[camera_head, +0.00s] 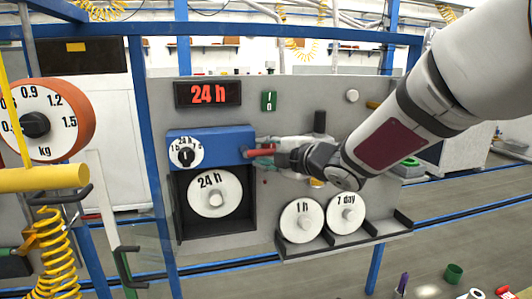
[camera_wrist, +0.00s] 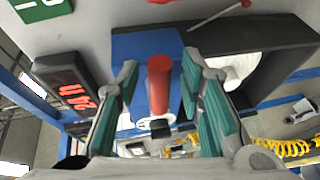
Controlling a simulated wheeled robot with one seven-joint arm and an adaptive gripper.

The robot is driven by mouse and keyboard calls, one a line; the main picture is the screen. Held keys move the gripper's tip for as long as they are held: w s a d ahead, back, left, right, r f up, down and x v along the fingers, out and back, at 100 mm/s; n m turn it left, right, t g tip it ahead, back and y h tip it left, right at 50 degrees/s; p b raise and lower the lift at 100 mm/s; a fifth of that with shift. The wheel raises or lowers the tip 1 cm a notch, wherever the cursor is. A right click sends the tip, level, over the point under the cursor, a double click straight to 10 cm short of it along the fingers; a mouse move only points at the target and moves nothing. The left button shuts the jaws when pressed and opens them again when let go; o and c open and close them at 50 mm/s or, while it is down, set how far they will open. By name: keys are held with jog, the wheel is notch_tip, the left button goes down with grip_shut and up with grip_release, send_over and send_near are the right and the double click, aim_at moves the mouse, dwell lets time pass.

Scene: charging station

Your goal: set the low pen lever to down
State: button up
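A red lever (camera_head: 262,152) sticks out at the right side of the blue box (camera_head: 225,137) on the grey panel. In the wrist view the same red lever (camera_wrist: 159,85) is a thick cylinder in front of the blue box (camera_wrist: 135,45). My gripper (camera_head: 256,150) is at the lever, coming from the right. In the wrist view my gripper's (camera_wrist: 160,70) green-padded fingers stand on both sides of the lever, with visible gaps. It is open and not closed on it. No label on the lever is readable, so I cannot tell its setting.
A 24 h display (camera_head: 208,94) and a green switch (camera_head: 269,101) are above the box. A 24 h disc (camera_head: 214,195) sits in the black recess below. Two discs, 1 h (camera_head: 302,221) and 7 day (camera_head: 347,214), stand on a shelf (camera_head: 345,243) below my arm.

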jog(key=shift+c, duration=0.6)
grip_shut()
jog(key=f+m+b, duration=0.1)
jog(key=m+y+b, duration=0.1)
jog(key=m+b, duration=0.1)
jog(key=shift+a+f+t, duration=0.1)
jog(key=shift+f+t, duration=0.3)
jog(key=shift+s+a+f+m+t+y+b, duration=0.15)
jog(key=shift+f+m+t+y+b, duration=0.1)
jog(key=shift+m+b, duration=0.5)
jog(key=shift+w+a+f+m+t+y+b, duration=0.1)
jog(key=shift+f+m+t+y+b, duration=0.15)
jog(key=shift+m+b, duration=0.5)
jog(key=shift+s+a+f+m+t+y+b, duration=0.1)
jog(key=shift+a+m+t+y+b, duration=0.15)
jog(key=shift+m+b, duration=0.5)
jog(key=shift+d, duration=0.1)
jog(key=shift+o, duration=0.6)
grip_release()
